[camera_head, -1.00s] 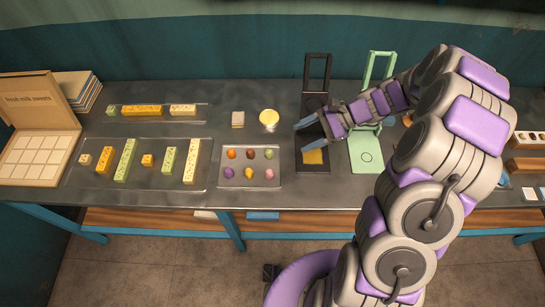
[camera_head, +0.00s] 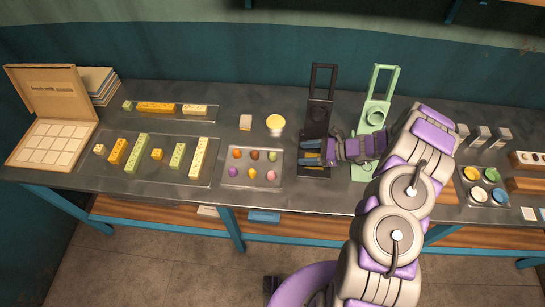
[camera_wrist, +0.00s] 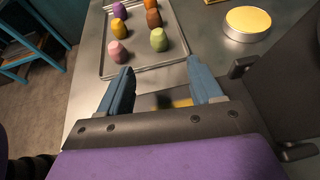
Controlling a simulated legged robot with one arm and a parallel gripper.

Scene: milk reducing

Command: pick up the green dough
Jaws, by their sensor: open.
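The green dough (camera_head: 272,156) is a small rounded lump on a metal tray (camera_head: 232,181), in the far row at its right end. In the wrist view the green dough (camera_wrist: 158,39) sits at the tray's near corner, ahead of and between my fingertips, with a clear space before them. My gripper (camera_head: 309,152) is over the dark press (camera_head: 316,122), right of the tray. Its two blue fingers are apart and empty in the wrist view (camera_wrist: 159,72). A yellow patch (camera_wrist: 180,102) shows below the fingers.
Other coloured lumps share the tray, with a pink one (camera_wrist: 118,52) close to the green. A round yellow-topped tin (camera_head: 275,124) stands behind it. A green press (camera_head: 374,118) is right of the dark one. Bare counter separates tray and dark press.

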